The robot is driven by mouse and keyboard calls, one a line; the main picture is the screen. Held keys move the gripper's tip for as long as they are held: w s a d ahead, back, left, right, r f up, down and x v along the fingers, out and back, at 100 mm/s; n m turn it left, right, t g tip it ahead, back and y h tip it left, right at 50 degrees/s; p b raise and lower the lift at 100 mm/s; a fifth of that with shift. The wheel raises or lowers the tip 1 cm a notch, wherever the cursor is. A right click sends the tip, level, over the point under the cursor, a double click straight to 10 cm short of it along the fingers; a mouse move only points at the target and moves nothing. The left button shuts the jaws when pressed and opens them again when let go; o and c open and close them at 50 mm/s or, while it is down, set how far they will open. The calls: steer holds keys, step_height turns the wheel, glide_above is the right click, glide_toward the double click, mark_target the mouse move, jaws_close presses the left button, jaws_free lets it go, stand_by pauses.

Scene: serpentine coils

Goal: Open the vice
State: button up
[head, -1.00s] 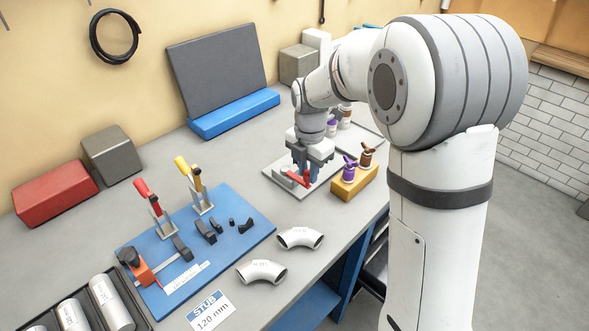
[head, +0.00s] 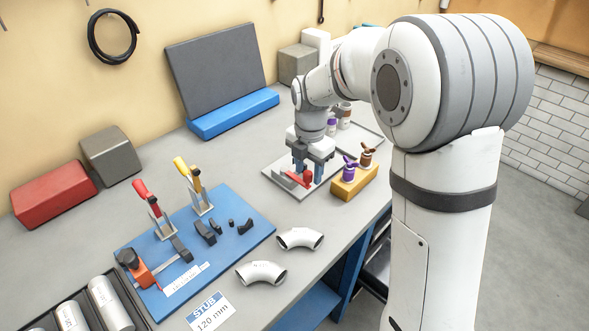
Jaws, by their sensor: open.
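A small vice-like fixture with a red part (head: 308,177) stands on a pale grey plate (head: 283,188) at the back middle of the bench. My gripper (head: 313,164) points down right over it, with dark fingers and blue tips. It is open, and its tips come down around or beside the red part; I cannot tell whether they touch it. The gripper and the wrist hide much of the fixture, so the state of its jaws cannot be seen.
A yellow block (head: 354,184) with purple and brown winged pieces stands close right of the gripper. A blue board (head: 245,212) with red and yellow lever clamps lies front left. Two white pipe elbows (head: 300,238) lie near the bench edge.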

step_height(320, 180, up, 7)
steer(key=shift+r, duration=0.2)
steer(key=shift+s, duration=0.1)
stand_by(0.4)
